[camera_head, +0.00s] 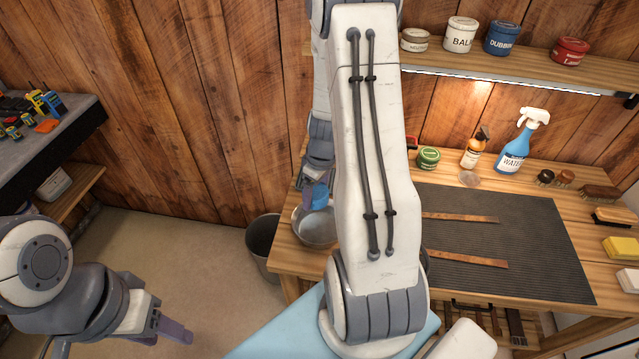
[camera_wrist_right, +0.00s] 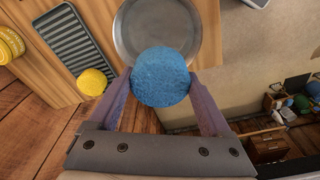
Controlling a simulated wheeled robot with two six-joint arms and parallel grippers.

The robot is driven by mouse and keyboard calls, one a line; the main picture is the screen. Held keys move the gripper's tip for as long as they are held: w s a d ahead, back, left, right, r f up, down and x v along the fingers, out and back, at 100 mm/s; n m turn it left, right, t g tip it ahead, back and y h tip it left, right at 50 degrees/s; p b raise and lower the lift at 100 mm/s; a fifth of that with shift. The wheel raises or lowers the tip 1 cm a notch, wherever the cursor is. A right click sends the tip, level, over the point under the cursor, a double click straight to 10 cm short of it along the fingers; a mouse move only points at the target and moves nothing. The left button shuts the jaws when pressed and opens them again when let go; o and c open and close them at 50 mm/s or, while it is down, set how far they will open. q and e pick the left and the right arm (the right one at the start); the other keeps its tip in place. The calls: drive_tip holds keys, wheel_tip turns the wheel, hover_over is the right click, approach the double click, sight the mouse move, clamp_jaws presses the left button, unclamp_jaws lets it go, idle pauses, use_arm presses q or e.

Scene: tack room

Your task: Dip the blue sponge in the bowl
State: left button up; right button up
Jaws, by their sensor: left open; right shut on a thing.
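The blue sponge (camera_wrist_right: 161,77) is round and held between the fingers of my right gripper (camera_wrist_right: 163,92), which is shut on it. In the head view the sponge (camera_head: 320,196) shows at the tip of my right gripper (camera_head: 313,190), partly behind my arm. The metal bowl (camera_head: 314,228) stands on the wooden bench at its left end. In the right wrist view the bowl (camera_wrist_right: 135,22) lies beyond the sponge, which overlaps its near rim; I cannot tell the height between them. My left gripper (camera_head: 170,326) is open and empty over the floor at the lower left.
A metal bucket (camera_head: 262,245) stands beside the bench's left end. A dark ribbed mat (camera_head: 520,240) with two leather straps lies on the bench. A blue spray bottle (camera_head: 516,150), an amber bottle (camera_head: 474,152) and a green tin (camera_head: 428,156) stand behind it. My right arm hides the bench middle.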

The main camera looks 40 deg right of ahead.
drive_tip(key=shift+s+d, duration=0.3)
drive_tip(key=shift+d, duration=0.1)
wheel_tip(320, 180, down, 12)
drive_tip(key=b, duration=1.2)
drive_tip(key=shift+f, duration=0.2)
idle(0.7)
wheel_tip(320, 180, up, 13)
drive_tip(key=p, duration=1)
